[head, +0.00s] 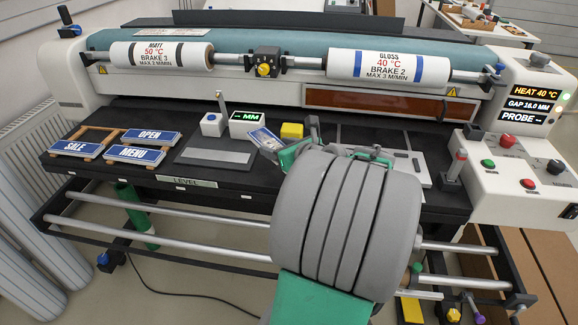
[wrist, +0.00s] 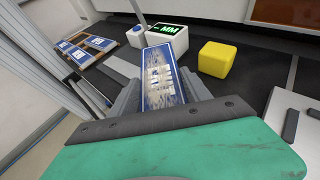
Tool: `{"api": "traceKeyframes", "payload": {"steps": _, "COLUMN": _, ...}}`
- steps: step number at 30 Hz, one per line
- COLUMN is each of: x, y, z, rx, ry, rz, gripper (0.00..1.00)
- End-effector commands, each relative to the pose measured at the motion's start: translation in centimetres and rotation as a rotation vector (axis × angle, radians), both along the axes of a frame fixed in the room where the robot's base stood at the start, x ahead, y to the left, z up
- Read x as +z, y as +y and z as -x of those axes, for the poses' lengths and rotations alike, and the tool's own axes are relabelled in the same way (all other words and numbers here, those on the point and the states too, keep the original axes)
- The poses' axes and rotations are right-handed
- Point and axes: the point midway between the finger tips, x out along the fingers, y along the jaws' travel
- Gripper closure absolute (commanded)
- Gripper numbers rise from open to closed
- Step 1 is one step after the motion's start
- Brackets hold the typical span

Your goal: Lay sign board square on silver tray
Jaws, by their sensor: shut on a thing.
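My gripper (wrist: 162,93) is shut on a blue sign board (wrist: 158,66) with a white border and a worn, pale, unreadable face. In the head view the board (head: 263,137) sticks out tilted beyond my gripper, above the dark bench, with its near end hidden by the jaws. A flat silver-grey plate (head: 217,157) lies on the bench left of the board. A lighter silver plate with dark slots (head: 407,168) lies to the right, partly hidden by my arm. I cannot tell which plate is the silver tray.
Blue signs, SALE (head: 77,149), OPEN (head: 150,136) and MENU (head: 134,154), rest on wooden racks at left. A yellow block (head: 292,131), a gauge display (head: 246,119) and a white blue-topped button box (head: 212,125) stand behind the board. Rollers span the back.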

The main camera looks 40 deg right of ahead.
Motion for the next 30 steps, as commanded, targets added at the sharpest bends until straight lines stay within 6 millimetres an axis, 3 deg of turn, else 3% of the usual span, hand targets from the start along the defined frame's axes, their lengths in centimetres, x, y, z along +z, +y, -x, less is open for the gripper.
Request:
{"api": "traceKeyframes", "payload": {"steps": 1, "x": -2.0, "y": -0.9, "z": 0.1, "rx": -0.001, "ry": 0.005, "rz": -0.011, "gripper": 0.87}}
{"api": "traceKeyframes", "payload": {"steps": 3, "x": -3.3, "y": -2.0, "z": 0.1, "rx": 0.0, "ry": 0.004, "rz": -0.009, "gripper": 0.87}}
{"api": "traceKeyframes", "payload": {"steps": 10, "x": -5.5, "y": -4.0, "z": 0.1, "rx": 0.001, "ry": 0.002, "rz": -0.005, "gripper": 0.87}}
{"api": "traceKeyframes", "payload": {"steps": 15, "x": -8.3, "y": -4.0, "z": 0.1, "rx": 0.002, "ry": 0.002, "rz": -0.006, "gripper": 0.87}}
{"api": "traceKeyframes", "payload": {"steps": 25, "x": -8.6, "y": -3.9, "z": 0.1, "rx": 0.003, "ry": 0.002, "rz": -0.004, "gripper": 0.87}}
{"api": "traceKeyframes", "payload": {"steps": 26, "x": -8.6, "y": -3.9, "z": 0.1, "rx": 0.003, "ry": 0.003, "rz": -0.004, "gripper": 0.42}}
{"api": "traceKeyframes", "payload": {"steps": 30, "x": -8.6, "y": -3.9, "z": 0.1, "rx": 0.003, "ry": 0.003, "rz": -0.004, "gripper": 0.31}}
